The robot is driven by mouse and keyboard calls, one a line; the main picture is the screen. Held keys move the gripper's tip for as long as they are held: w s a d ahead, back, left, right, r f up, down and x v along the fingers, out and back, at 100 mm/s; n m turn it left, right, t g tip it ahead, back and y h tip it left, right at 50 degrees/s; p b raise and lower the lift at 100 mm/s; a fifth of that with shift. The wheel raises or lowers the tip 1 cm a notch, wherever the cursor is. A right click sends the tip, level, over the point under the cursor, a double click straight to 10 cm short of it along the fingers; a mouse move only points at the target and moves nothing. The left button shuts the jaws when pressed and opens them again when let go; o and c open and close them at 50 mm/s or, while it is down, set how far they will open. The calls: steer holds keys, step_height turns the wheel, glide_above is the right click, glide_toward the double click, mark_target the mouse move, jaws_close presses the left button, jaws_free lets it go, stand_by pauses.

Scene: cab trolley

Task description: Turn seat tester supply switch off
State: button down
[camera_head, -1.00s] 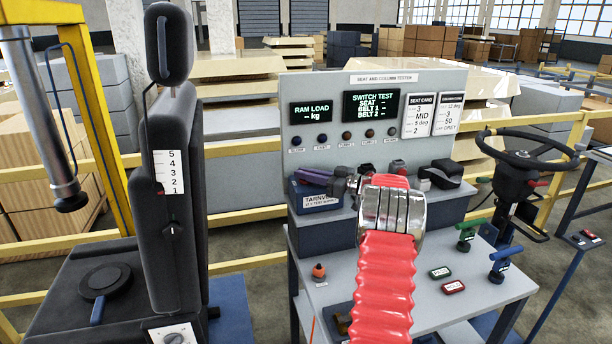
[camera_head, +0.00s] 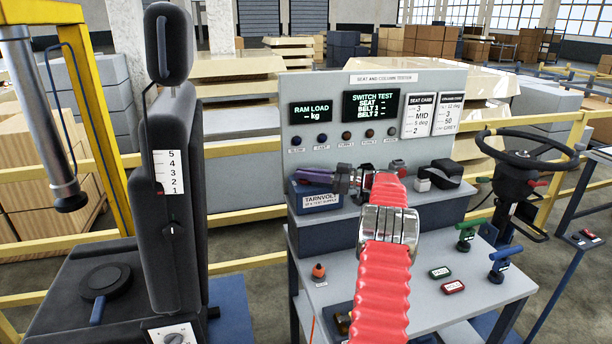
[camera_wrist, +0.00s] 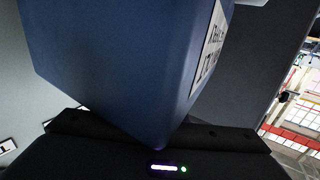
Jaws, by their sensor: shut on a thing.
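The seat tester supply is a small blue box (camera_head: 322,208) labelled TARNVOLT, on the left of the tester bench's raised shelf. My gripper (camera_head: 318,181) lies along the box's top, reaching in from the right. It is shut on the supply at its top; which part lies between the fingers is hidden. No supply switch can be made out, so its position does not show. In the wrist view the blue box (camera_wrist: 110,65) fills the middle, very close, with part of its white label at the right. The fingertips are hidden there.
The grey tester panel (camera_head: 440,82) stands right behind the supply, with lit displays and a row of small knobs. A dark block (camera_head: 447,173) sits to the right on the shelf. A padded seat (camera_head: 172,200) stands to the left. A steering wheel (camera_head: 530,148) is at the right.

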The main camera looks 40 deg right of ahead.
steer(key=c, duration=1.8)
jaws_free()
steer(key=shift+r, duration=0.1)
step_height(320, 180, up, 10)
steer(key=shift+f, duration=0.15)
